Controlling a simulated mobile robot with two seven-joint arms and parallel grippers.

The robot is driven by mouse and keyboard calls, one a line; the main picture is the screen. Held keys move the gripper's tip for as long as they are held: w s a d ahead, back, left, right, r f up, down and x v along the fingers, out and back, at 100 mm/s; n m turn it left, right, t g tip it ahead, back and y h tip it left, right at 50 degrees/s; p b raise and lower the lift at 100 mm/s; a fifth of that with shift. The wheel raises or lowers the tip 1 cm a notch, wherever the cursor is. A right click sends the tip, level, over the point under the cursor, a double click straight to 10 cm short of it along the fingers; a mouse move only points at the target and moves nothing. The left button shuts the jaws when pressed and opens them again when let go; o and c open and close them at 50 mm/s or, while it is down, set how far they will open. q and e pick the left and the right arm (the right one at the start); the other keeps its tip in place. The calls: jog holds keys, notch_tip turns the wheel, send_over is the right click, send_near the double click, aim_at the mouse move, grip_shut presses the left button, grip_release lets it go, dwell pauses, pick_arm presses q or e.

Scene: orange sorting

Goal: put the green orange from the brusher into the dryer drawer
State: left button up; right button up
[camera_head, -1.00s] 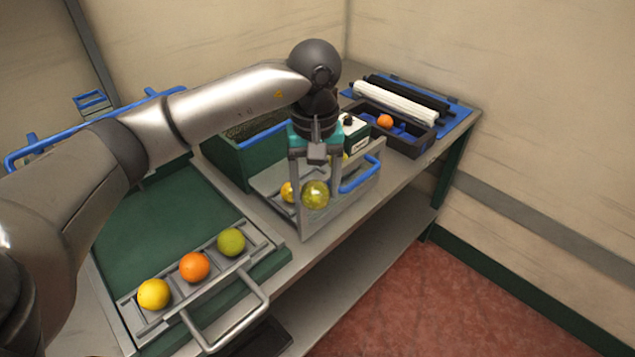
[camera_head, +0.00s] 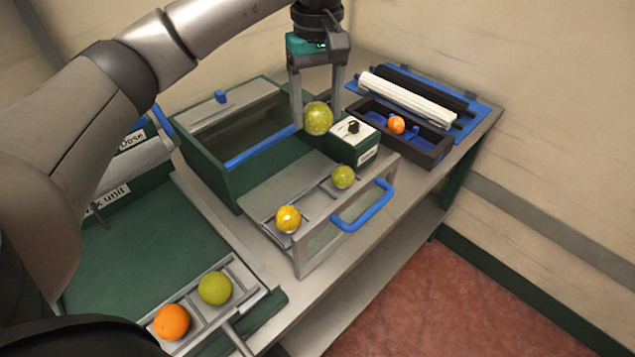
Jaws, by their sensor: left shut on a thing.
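My left gripper (camera_head: 318,112) points down and is shut on a yellow-green orange (camera_head: 319,118), with one finger on either side. It holds the fruit above the far side of the open drawer with the blue handle (camera_head: 362,207), likely the dryer drawer. In that drawer lie a yellow orange (camera_head: 288,219) and another yellow-green orange (camera_head: 343,177), apart from each other. The roller unit at the back right, likely the brusher (camera_head: 410,95), has a dark tray with one orange-coloured fruit (camera_head: 397,125). My right gripper is not in view.
A small green box with a white top and black knob (camera_head: 353,128) stands close right of the held fruit. A green bin (camera_head: 215,160) stands behind the drawer. A front-left rack holds an orange fruit (camera_head: 173,321) and a green one (camera_head: 215,288).

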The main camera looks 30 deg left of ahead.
pick_arm(q)
jog(key=shift+f, duration=0.45)
jog(key=f+b, duration=0.1)
jog(key=f, duration=1.3)
jog(key=shift+s+f+b, duration=0.2)
jog(key=shift+b, duration=0.1)
notch_tip(320, 180, down, 4)
jog(key=shift+f+b, duration=0.25)
jog(key=shift+b, duration=0.05)
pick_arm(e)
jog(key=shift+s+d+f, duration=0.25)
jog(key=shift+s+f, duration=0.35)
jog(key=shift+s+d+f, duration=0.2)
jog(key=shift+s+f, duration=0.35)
pick_arm(q)
jog(key=shift+f, duration=0.15)
jog(key=o, duration=1.4)
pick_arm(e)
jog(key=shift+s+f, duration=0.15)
